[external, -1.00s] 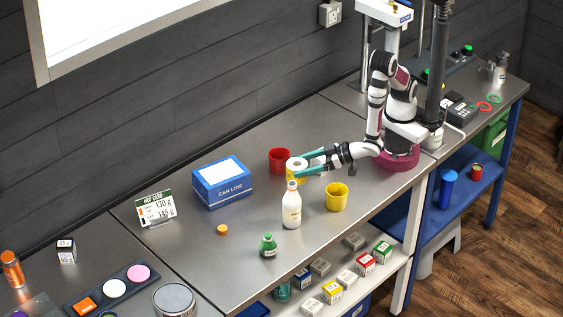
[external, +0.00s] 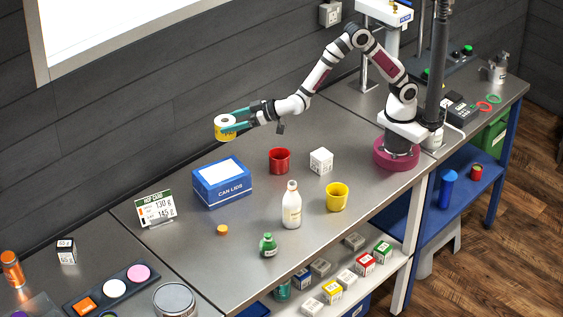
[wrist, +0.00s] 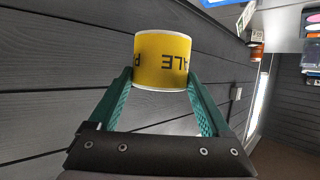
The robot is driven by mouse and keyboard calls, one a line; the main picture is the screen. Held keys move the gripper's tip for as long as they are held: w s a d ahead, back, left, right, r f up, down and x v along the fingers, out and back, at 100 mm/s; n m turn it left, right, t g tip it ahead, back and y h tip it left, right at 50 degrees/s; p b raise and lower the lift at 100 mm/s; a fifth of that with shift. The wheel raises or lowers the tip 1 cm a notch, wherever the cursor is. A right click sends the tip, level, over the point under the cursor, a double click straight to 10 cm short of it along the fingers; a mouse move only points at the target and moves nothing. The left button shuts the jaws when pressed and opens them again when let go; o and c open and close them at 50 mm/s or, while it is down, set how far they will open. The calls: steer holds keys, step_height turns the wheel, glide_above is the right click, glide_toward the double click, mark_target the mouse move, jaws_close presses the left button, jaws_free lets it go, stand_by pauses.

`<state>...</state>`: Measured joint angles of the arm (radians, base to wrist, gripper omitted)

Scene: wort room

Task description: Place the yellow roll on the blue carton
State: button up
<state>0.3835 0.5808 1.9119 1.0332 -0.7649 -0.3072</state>
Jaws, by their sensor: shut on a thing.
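My gripper (external: 236,121) is shut on the yellow roll (external: 224,133) and holds it in the air, above and behind the blue carton in the external view. The roll has white ends, and its yellow label with dark letters faces me between the teal fingers in the wrist view (wrist: 163,62). The blue carton (external: 224,194), marked CAN LIDS with a pale panel on top, stands on the steel bench. Its top is bare, and the roll is apart from it.
A red cup (external: 279,161) stands right of the carton, with a white box (external: 321,161) beyond it. A white bottle (external: 291,207), yellow cup (external: 337,197) and green bottle (external: 268,245) stand in front. The dark wall is behind.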

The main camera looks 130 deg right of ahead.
steer(key=w+a+f, duration=0.1)
steer(key=w, duration=0.1)
steer(key=w+a+f, duration=0.1)
steer(key=w+f, duration=0.1)
steer(key=w+a+f, duration=0.2)
steer(key=shift+w+a, duration=0.1)
steer(key=shift+f, duration=1.75)
steer(key=shift+f, duration=0.1)
